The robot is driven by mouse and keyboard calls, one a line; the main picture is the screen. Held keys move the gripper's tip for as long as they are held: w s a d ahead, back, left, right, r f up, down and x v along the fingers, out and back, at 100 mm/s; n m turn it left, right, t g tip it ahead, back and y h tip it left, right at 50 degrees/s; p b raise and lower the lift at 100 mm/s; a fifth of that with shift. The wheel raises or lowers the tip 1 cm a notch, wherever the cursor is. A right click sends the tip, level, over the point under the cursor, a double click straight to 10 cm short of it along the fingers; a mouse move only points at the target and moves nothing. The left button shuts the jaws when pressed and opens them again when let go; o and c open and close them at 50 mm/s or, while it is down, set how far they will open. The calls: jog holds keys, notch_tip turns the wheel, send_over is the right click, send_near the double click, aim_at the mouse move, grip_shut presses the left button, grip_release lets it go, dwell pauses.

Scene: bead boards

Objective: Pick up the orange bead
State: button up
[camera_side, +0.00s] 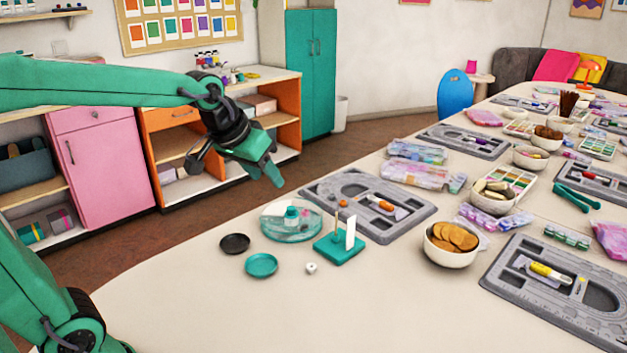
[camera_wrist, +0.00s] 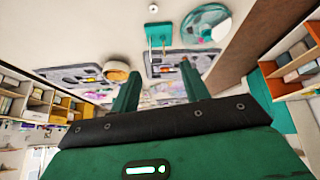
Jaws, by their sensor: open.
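A small white bead or cube (camera_side: 311,267) lies on the table in front of a teal stand (camera_side: 338,250) with thin upright pegs and a white card; the white piece also shows at the top of the wrist view (camera_wrist: 153,8). A teal dish (camera_side: 261,265) and a dark dish (camera_side: 235,244) look empty. A round clear container (camera_side: 291,229) has teal inside. My gripper (camera_side: 270,178) is open and empty, raised above and behind these things. Its two fingers stand apart in the wrist view (camera_wrist: 160,84).
A grey bead board (camera_side: 415,213) with an orange-handled tool lies behind the stand. A bowl of round brown pieces (camera_side: 450,245) and another grey board (camera_side: 510,270) are to the right. The table's front left is clear. The table edge runs near the clear container.

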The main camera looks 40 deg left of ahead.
jog(key=w+a+f+n, duration=0.1)
jog(key=w+a+f, duration=0.15)
jog(key=w, duration=0.85)
jog(key=n+y, duration=0.1)
jog(key=n, duration=0.2)
send_over(343, 203)
jog(key=s, duration=0.5)
notch_tip(343, 203, down, 18)
jog(key=shift+f+t, duration=0.2)
jog(key=shift+t, duration=0.2)
jog(key=shift+w, duration=0.1)
jog(key=shift+x, duration=1.25)
jog(key=shift+d+f, duration=0.1)
jog(key=shift+f, duration=0.05)
